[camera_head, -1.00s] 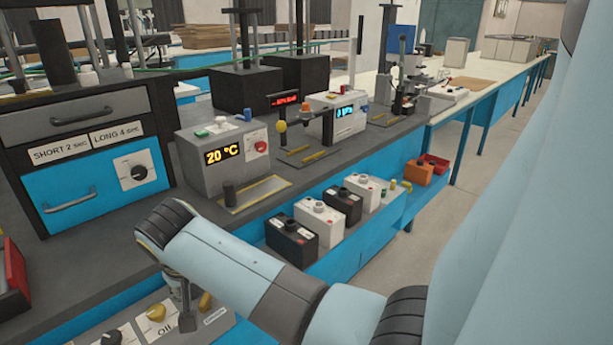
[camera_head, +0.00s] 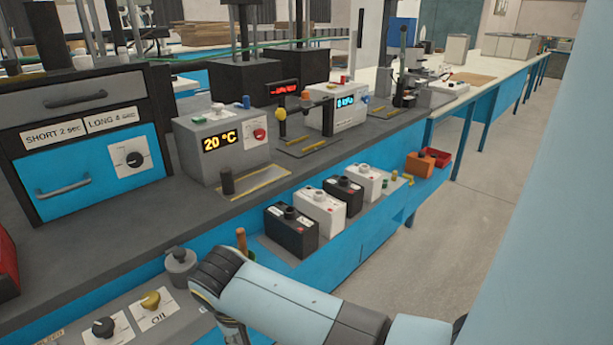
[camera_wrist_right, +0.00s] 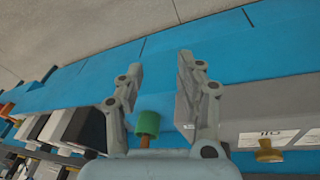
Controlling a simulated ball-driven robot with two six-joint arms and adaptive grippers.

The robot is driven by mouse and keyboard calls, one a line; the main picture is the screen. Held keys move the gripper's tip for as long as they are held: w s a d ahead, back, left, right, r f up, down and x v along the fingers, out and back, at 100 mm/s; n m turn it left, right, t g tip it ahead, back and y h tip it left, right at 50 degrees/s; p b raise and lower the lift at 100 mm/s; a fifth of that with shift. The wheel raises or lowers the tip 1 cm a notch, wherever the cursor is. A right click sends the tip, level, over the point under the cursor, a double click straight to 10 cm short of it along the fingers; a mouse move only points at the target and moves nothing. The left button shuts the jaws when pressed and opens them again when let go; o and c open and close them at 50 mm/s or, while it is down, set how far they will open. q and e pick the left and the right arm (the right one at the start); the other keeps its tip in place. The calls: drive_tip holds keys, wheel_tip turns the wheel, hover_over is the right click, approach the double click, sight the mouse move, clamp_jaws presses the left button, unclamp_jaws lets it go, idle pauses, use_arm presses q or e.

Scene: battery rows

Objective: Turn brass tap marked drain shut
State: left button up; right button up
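In the head view a brass tap (camera_head: 150,299) sits on a grey panel with a white label reading OIL. It also shows in the right wrist view (camera_wrist_right: 268,152), right of the fingers. I cannot make out a tap marked drain; my right arm covers the panel's right part in the head view. My right gripper (camera_wrist_right: 160,62) is open with nothing between its fingertips. A green cylinder on a brown stem (camera_wrist_right: 148,124) shows between the finger bases, apparently beyond them. In the head view my right gripper is largely cut off at the bottom edge. My left gripper is not in view.
A black tap (camera_head: 105,327) and a grey round part (camera_head: 181,266) are near the brass tap. A brown handle (camera_head: 241,240) stands behind my right wrist. Several batteries (camera_head: 291,232) line a shelf to the right. A 20 °C box (camera_head: 195,155) stands on the bench.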

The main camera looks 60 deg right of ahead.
drive_tip(key=s+f+n+y+b, duration=0.1)
drive_tip(key=s+f+n, duration=0.1)
drive_tip(key=s+f, duration=0.3)
drive_tip(key=s+f+n+g+b, duration=0.1)
drive_tip(key=s+f+n+b, duration=0.1)
drive_tip(key=s+f, duration=0.4)
wheel_tip(320, 180, down, 5)
drive_tip(key=shift+s+d+y, duration=0.3)
drive_tip(key=shift+d+y, duration=0.1)
